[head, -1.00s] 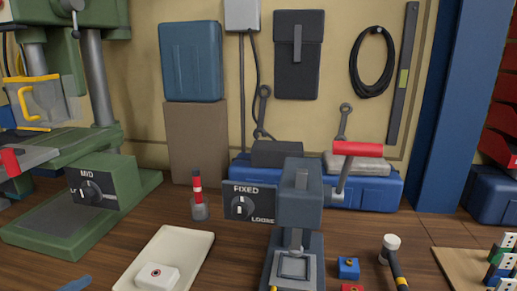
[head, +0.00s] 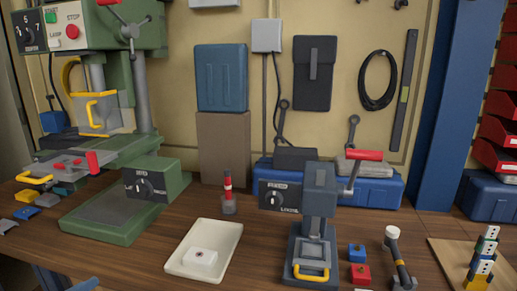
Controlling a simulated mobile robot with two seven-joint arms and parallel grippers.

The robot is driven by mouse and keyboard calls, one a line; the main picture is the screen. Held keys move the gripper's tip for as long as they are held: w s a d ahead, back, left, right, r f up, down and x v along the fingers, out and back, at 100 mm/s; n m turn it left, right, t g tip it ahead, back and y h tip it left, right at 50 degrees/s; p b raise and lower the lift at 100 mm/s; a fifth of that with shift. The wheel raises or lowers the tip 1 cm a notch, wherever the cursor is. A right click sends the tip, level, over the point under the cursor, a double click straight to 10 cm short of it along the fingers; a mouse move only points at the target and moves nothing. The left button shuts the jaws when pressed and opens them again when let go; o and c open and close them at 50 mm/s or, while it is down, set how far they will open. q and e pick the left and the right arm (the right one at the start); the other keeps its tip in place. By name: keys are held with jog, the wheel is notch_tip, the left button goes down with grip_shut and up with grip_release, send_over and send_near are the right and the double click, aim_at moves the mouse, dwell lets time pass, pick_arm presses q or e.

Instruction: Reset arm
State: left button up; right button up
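Neither of my grippers shows in the head view. A small blue shape (head: 80,285) is cut off at the bottom left edge, and I cannot tell what it is. A white socket box (head: 200,259) sits in a cream tray (head: 232,232) on the wooden bench. A blue box (head: 357,253) and a red box (head: 360,274) stand to the right of a dark grey press-like fixture (head: 319,190) with a yellow handle (head: 312,275) at its front.
A green drill press (head: 118,215) stands at the left. A red-capped bottle (head: 228,192), a hammer (head: 398,257) and a board (head: 442,262) with stacked blocks are on the bench. Blue cases (head: 385,190) line the wall. Bench space is clear between press and tray.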

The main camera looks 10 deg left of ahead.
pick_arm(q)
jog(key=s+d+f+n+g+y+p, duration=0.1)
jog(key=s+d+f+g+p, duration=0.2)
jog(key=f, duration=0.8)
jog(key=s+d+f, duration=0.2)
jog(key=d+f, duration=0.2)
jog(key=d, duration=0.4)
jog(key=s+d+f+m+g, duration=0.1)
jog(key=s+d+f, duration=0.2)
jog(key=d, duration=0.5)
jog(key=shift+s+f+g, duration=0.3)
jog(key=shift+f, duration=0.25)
